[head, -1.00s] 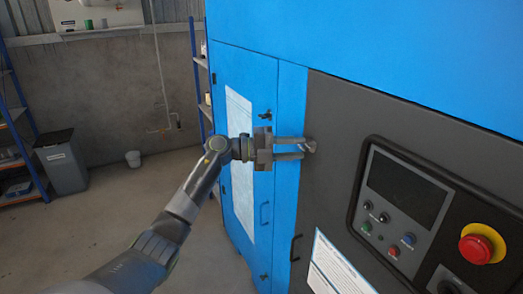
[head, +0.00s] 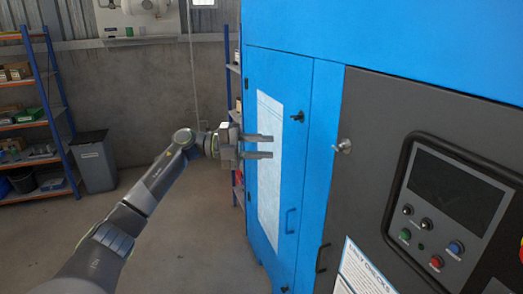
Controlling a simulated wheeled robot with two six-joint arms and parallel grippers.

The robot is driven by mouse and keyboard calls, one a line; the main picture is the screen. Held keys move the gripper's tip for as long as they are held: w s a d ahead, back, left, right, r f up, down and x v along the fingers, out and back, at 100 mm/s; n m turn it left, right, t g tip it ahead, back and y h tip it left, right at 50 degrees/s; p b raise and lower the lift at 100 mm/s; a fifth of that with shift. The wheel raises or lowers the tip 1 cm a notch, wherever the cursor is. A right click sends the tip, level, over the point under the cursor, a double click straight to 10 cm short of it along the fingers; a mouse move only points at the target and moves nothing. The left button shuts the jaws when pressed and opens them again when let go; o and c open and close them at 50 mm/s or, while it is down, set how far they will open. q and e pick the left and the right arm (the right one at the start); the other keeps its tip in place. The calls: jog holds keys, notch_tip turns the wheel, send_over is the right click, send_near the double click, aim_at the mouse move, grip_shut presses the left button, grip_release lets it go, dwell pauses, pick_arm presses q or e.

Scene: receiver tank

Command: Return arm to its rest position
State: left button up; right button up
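My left arm comes in from the lower left. My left gripper (head: 272,147) is level, with its two fingers apart and nothing between them. It points right, in front of the blue cabinet door with the white sheet (head: 270,165). A small metal knob (head: 343,146) sits on the edge of the dark panel, right of the fingertips and clear of them. My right gripper is not in view.
The blue machine (head: 400,40) fills the right side, with a control panel (head: 455,195) of buttons and a dark screen. A grey bin (head: 95,165) and a shelf rack (head: 30,115) stand at the left. The floor between is clear.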

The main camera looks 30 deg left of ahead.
pick_arm(q)
jog(key=shift+f, duration=0.1)
dwell(0.4)
